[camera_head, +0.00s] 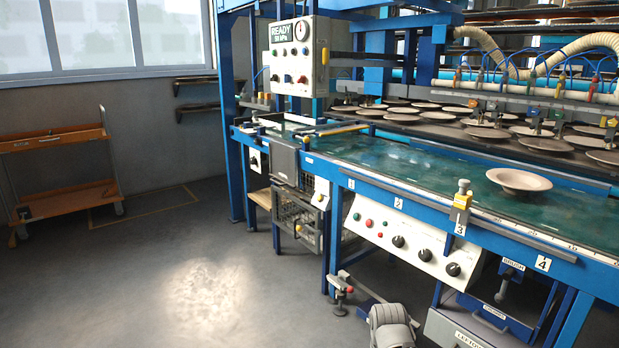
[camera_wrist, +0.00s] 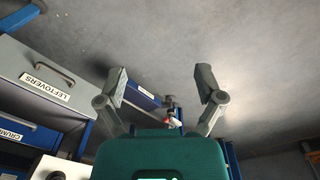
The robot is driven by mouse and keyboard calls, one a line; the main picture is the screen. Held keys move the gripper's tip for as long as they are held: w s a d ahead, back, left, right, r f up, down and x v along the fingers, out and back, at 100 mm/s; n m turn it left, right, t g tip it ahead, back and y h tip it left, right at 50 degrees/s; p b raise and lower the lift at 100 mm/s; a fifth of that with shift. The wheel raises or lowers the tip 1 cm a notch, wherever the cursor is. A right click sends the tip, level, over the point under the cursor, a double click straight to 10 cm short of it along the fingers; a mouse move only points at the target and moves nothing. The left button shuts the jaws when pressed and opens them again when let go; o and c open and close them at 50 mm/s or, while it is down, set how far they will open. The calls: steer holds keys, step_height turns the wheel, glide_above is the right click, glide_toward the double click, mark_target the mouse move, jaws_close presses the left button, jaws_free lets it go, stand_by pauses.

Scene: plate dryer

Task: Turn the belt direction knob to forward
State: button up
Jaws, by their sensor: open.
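A sloped white control panel (camera_head: 412,245) hangs under the belt's front edge in the head view. It has several small buttons and three black knobs: a left knob (camera_head: 398,241), a middle knob (camera_head: 425,254) and a right knob (camera_head: 453,269). Their labels are too small to read, so I cannot tell which is the belt direction knob or how it is set. My gripper (camera_wrist: 162,76) is open and empty in the wrist view, with the floor beyond its fingers. None of these knobs shows clearly between the fingers.
A green belt (camera_head: 420,165) carries one plate (camera_head: 518,180). An upper white panel (camera_head: 295,55) has a "READY" display. A "LEFTOVERS" drawer (camera_wrist: 50,75) is left of my fingers in the wrist view. A cart (camera_head: 60,170) stands far left. Floor (camera_head: 210,280) at left is clear.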

step_height(320, 180, up, 38)
steer(key=s+p, duration=0.1)
steer(key=p, duration=3.7)
steer(key=shift+a, duration=0.4)
steer(key=shift+r, duration=0.1)
